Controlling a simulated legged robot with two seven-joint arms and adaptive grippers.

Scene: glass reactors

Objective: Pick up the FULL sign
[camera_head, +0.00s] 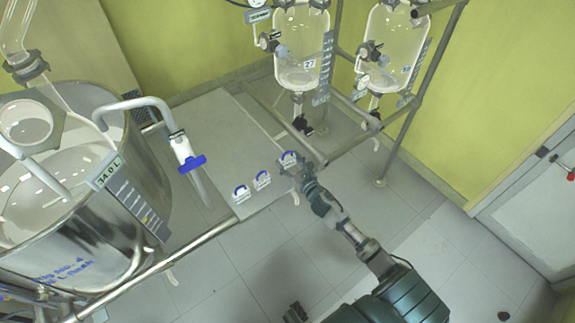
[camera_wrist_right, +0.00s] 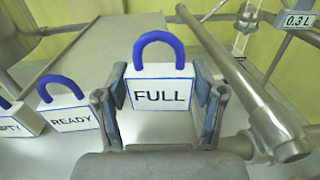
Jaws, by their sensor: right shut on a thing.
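The FULL sign (camera_wrist_right: 160,92) is a white block with black letters and a blue loop handle on top. In the right wrist view it stands upright between the two fingers of my right gripper (camera_wrist_right: 160,105), which is shut on it. In the head view the sign (camera_head: 288,158) is at the right end of a row of signs on the grey table, with my right gripper (camera_head: 296,170) at it. I cannot tell whether it still touches the table. My left gripper is not clearly in view.
The READY sign (camera_wrist_right: 70,115) and a sign partly reading EMPTY (camera_wrist_right: 12,122) stand to the left. A metal rail (camera_wrist_right: 235,80) runs close on the right. A steel vessel (camera_head: 130,205) stands left of the grey table (camera_head: 225,125); glass reactors (camera_head: 300,50) hang behind.

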